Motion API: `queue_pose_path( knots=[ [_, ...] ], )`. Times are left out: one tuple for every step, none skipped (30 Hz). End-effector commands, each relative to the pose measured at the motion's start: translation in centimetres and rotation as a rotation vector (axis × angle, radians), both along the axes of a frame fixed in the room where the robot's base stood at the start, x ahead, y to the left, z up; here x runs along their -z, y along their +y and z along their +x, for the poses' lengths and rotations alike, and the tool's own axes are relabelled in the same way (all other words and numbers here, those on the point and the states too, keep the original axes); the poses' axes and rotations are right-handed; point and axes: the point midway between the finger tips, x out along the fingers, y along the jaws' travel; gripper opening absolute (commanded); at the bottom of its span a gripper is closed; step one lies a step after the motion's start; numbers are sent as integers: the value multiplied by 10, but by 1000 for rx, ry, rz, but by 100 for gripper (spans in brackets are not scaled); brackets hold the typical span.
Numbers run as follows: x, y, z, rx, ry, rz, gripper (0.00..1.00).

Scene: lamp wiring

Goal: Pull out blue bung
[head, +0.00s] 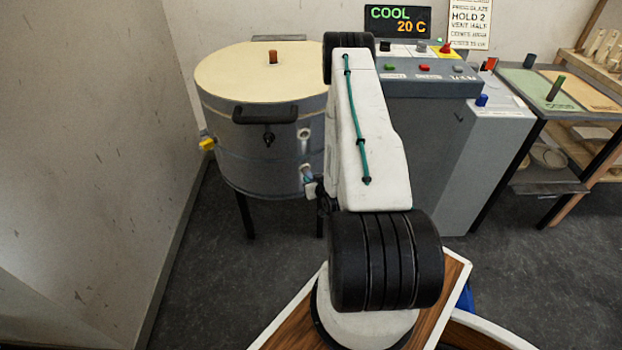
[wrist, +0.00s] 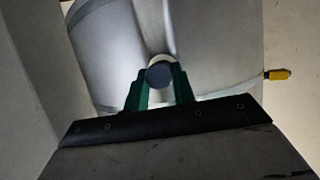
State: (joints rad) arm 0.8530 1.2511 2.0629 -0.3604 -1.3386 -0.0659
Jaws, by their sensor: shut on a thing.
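The kiln (head: 262,165) is a grey drum with a cream lid, standing left of my arm in the head view. In the wrist view its curved grey side (wrist: 110,60) fills the upper middle. My gripper (wrist: 160,82) has green fingers closed on the sides of a round, dark blue-grey bung (wrist: 158,75). A pale rim shows just behind the bung at the kiln wall. I cannot tell how deep the bung sits in it. In the head view, my arm mostly hides the gripper, low at the kiln's right side.
A brown plug (head: 273,58) stands on the lid. A dark handle (head: 265,114) and a yellow-ended fitting (head: 207,143) stick out from the kiln; the fitting also shows in the wrist view (wrist: 278,74). A control cabinet (head: 430,80) reads COOL 20 C. A wall bounds the left.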

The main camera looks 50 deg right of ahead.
Motion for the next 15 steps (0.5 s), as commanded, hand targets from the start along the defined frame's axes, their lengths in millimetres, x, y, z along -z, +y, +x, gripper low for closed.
queue_pose_path(
  knots=[
    [0,1,-3,0,1,0,0],
    [0,2,-4,0,1,0,0],
    [0,3,-6,0,0,0,0],
    [0,4,-7,0,0,0,0],
    [0,4,-8,0,0,0,0],
    [0,5,-10,-1,0,0,0],
    [0,6,-11,-1,0,0,0],
    [0,7,-13,-1,0,2,0],
    [0,8,-14,-1,0,2,0],
    [0,9,-16,-1,0,2,0],
    [0,9,-17,-1,0,2,0],
    [0,10,-19,-1,0,2,0],
    [0,10,-20,-1,-1,1,0],
    [0,11,-21,-1,-1,1,0],
    [0,12,-23,0,0,1,0]
  ],
)
